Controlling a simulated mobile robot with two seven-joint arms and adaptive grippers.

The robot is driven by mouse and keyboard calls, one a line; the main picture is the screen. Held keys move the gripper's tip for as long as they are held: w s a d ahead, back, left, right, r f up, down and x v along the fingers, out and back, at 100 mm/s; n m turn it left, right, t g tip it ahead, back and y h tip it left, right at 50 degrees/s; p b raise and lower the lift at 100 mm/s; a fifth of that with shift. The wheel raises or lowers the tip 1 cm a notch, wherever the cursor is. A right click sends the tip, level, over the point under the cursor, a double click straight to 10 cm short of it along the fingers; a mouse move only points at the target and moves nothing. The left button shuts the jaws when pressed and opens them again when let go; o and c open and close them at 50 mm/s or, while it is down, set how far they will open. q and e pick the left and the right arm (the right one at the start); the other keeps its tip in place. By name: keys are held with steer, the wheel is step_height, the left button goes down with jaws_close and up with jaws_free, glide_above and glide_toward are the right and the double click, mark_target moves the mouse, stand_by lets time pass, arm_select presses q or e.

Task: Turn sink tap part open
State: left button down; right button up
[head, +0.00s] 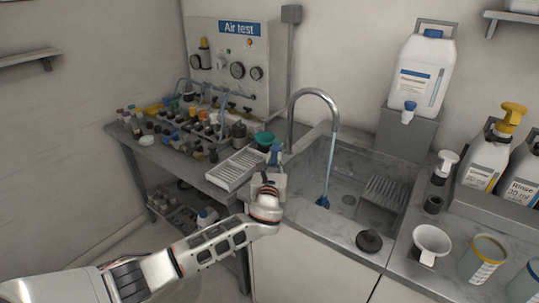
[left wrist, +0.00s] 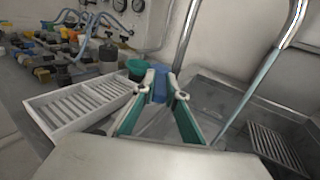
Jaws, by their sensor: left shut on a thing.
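The sink tap has a tall curved metal spout (head: 313,93) at the left side of the sink (head: 345,232). A thin bluish stream (head: 329,165) runs from the spout's end down into the basin. The tap's blue handle (head: 276,151) stands left of the spout's foot; it also shows in the left wrist view (left wrist: 160,82). My left gripper (head: 274,167) is shut on this blue handle, with its green-padded fingers (left wrist: 160,96) on either side of it. The fingers partly hide the handle's lower part. My right gripper is in neither view.
A white slotted tray (head: 236,168) and a green cup (head: 264,139) stand close left of the handle. Many small fittings crowd the bench behind. A dark round plug (head: 369,241) lies on the sink's front rim. A white water container (head: 421,75) stands behind right.

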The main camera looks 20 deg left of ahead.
arm_select(q)
steer(key=shift+w+d+n+g+y+b, duration=0.15)
steer(key=shift+d+n+g+y+b, duration=0.25)
steer(key=shift+n+y, duration=0.55)
steer(key=shift+w+d+n+g+y+b, duration=0.1)
steer(key=shift+d+n+g+y+b, duration=0.35)
steer(key=shift+y, duration=0.8)
steer(key=shift+a, duration=0.1)
steer(key=c, duration=2)
jaws_free()
steer(key=shift+c, duration=0.2)
steer(key=v, duration=1.2)
steer(key=shift+f, duration=0.1)
